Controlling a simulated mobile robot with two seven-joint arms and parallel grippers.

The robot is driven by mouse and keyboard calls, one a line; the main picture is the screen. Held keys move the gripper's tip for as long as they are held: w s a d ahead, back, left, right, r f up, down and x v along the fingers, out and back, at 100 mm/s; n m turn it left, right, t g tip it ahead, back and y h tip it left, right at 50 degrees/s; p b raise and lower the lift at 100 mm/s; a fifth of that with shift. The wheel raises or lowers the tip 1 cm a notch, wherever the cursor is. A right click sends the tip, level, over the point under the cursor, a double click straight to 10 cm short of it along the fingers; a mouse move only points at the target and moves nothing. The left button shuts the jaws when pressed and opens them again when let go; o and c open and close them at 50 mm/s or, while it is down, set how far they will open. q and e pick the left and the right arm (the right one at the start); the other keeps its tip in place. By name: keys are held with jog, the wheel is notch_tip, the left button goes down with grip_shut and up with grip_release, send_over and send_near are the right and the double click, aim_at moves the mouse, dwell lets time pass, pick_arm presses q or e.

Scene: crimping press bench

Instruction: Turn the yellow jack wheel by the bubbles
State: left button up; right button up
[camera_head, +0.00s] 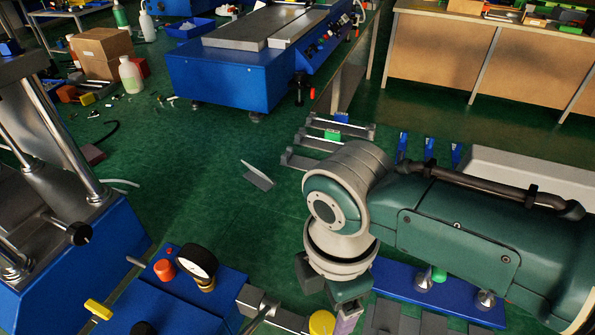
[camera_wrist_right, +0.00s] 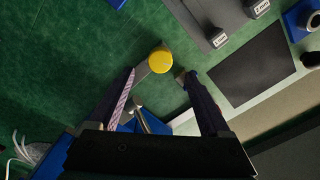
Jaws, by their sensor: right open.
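A round yellow wheel (camera_wrist_right: 160,60) shows in the right wrist view at the end of a grey bar, just beyond my right gripper's fingertips. It also shows in the head view (camera_head: 321,323), partly cut off at the bottom edge. My right gripper (camera_wrist_right: 156,80) is open, its two fingers apart on either side of the wheel's near side, with nothing between them that I can see held. Whether a finger touches the wheel I cannot tell. No level bubbles can be made out. My left gripper is out of view.
A blue box (camera_head: 190,290) with a black gauge (camera_head: 197,265), a red button and a yellow lever (camera_head: 97,308) stands left of the wheel. A blue plate (camera_head: 395,280) lies under my right arm. A press frame (camera_head: 85,240) is at left.

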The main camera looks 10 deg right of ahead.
aim_at(323, 325)
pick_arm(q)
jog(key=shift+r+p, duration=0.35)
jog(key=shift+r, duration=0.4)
pick_arm(e)
notch_tip(323, 325, up, 4)
jog(key=shift+f, duration=0.15)
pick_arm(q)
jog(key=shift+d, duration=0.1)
pick_arm(e)
jog(key=s+a+r+m+t+y, duration=0.1)
jog(key=s+r+m+y, duration=0.15)
jog(key=s+m, duration=0.5)
jog(key=s+d+r+m+t+h, duration=0.25)
jog(key=s+d+r+m, duration=0.35)
jog(key=d+r+m, duration=0.3)
pick_arm(q)
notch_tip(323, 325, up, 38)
jog(key=p, duration=3.8)
pick_arm(e)
notch_tip(323, 325, up, 37)
jog(key=d, duration=0.1)
jog(key=shift+w+f+m, duration=0.2)
jog(key=shift+w+m, duration=0.05)
jog(key=shift+m, duration=0.2)
